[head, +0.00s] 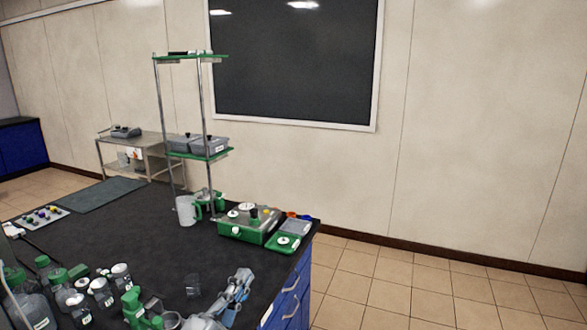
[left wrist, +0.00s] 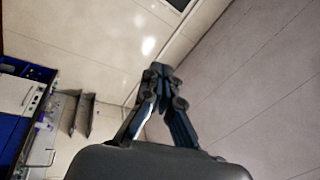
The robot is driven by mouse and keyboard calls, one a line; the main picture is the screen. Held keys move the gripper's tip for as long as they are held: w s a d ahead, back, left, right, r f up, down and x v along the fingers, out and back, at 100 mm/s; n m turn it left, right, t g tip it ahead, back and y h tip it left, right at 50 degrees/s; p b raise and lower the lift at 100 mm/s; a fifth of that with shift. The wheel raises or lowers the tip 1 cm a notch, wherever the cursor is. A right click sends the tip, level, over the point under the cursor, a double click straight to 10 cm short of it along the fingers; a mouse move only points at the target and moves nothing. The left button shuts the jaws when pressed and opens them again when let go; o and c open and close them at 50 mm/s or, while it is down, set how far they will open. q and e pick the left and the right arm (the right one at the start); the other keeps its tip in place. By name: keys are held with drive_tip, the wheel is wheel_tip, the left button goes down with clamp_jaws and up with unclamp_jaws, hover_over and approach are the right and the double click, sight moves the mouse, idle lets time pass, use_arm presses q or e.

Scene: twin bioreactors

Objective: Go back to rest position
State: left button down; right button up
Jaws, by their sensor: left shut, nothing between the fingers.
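My left gripper (head: 241,279) shows at the bottom of the head view, in front of the dark bench top near its right edge. In the left wrist view the same gripper (left wrist: 160,74) has its fingertips together, with nothing between them. My right gripper is in neither view.
The dark bench (head: 120,222) holds several bottles and jars at the lower left. A white jug (head: 187,210), a green-and-grey device (head: 247,224) and a green tray (head: 284,243) stand near its back right. A two-tier green shelf stand (head: 201,100) rises behind. Tiled floor (head: 420,290) is clear at right.

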use_arm(q)
drive_tip(key=s+a+f+n+g+y, duration=0.45)
drive_tip(key=s+f+n, duration=0.25)
drive_tip(key=f, duration=0.5)
drive_tip(key=s+a+f+n+g+y, duration=0.45)
drive_tip(key=s+a+f+n, duration=0.2)
drive_tip(key=f, duration=0.45)
drive_tip(key=s+f+n+g+h, duration=0.1)
drive_tip(key=s+f+n+g, duration=0.1)
drive_tip(key=s+f+g, duration=0.35)
drive_tip(key=s+f+n+g, duration=0.2)
drive_tip(key=s, duration=0.6)
wheel_tip(320, 180, down, 27)
drive_tip(key=s+b, duration=0.2)
drive_tip(key=s+a+f+g+b, duration=0.1)
drive_tip(key=s+a+f+g, duration=0.1)
drive_tip(key=s+f, duration=1.4)
wheel_tip(320, 180, down, 2)
drive_tip(key=shift+s+a+f+m+b, duration=0.15)
drive_tip(key=shift+s+a+m+b, duration=0.15)
drive_tip(key=shift+a+m+b, duration=0.15)
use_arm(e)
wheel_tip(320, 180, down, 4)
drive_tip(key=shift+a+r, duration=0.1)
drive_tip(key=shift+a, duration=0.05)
